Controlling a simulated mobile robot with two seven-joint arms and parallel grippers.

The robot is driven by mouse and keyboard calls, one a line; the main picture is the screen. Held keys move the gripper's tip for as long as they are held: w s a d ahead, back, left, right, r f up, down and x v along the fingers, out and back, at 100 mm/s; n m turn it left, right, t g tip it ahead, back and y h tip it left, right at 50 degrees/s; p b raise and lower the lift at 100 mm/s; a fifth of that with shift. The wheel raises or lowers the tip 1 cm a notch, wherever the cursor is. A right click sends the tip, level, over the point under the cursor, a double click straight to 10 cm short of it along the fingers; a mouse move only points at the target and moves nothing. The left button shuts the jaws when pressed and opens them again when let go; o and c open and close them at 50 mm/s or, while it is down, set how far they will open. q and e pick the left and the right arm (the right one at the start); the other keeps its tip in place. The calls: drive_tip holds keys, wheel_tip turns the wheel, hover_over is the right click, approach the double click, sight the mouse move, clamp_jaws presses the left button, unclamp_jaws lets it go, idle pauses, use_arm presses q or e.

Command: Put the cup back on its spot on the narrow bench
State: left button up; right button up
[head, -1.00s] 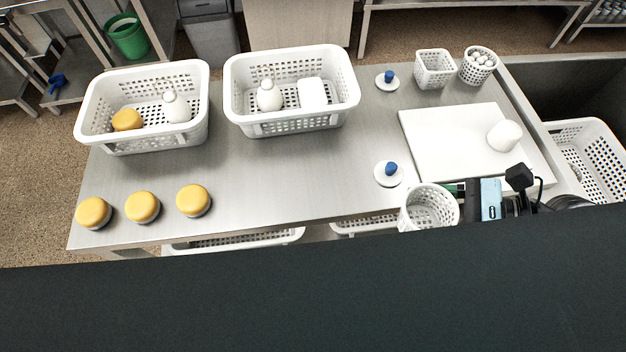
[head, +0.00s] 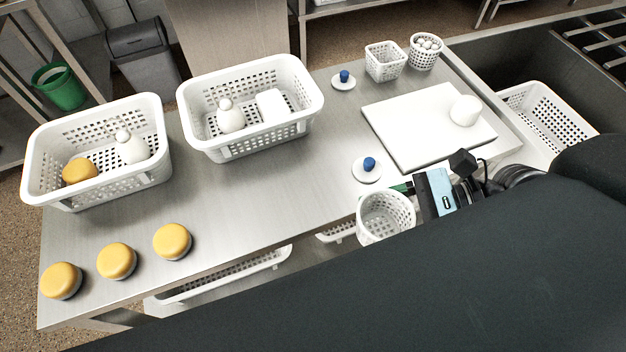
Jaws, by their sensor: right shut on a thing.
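A round white perforated cup (head: 385,218) is at the front edge of the steel bench (head: 250,205), with its open mouth facing up. My right gripper (head: 405,189) is shut on the cup's rim side nearest the bench's right half. The cup looks empty, and its lower part overlaps the bench's front edge in the picture. I cannot tell how high it is held. My left gripper is not in view.
Two white perforated baskets (head: 97,188) (head: 197,143) hold bottles and other items. Several yellow-topped round things (head: 117,260) stand front left. A white board (head: 405,125) bears a white piece (head: 465,110). Two blue-knobbed white discs (head: 367,168) (head: 343,79) and small baskets (head: 386,62) (head: 424,52) stand nearby.

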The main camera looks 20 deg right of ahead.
drive_tip(key=p, duration=0.2)
hover_over(315, 190)
drive_tip(key=shift+f, duration=2.45)
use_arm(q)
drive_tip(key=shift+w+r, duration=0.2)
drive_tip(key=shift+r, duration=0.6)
use_arm(e)
drive_tip(key=shift+f, duration=0.2)
drive_tip(key=o, duration=0.6)
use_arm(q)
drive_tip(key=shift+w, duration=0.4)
use_arm(e)
drive_tip(key=o, duration=0.3)
drive_tip(key=shift+o, duration=0.2)
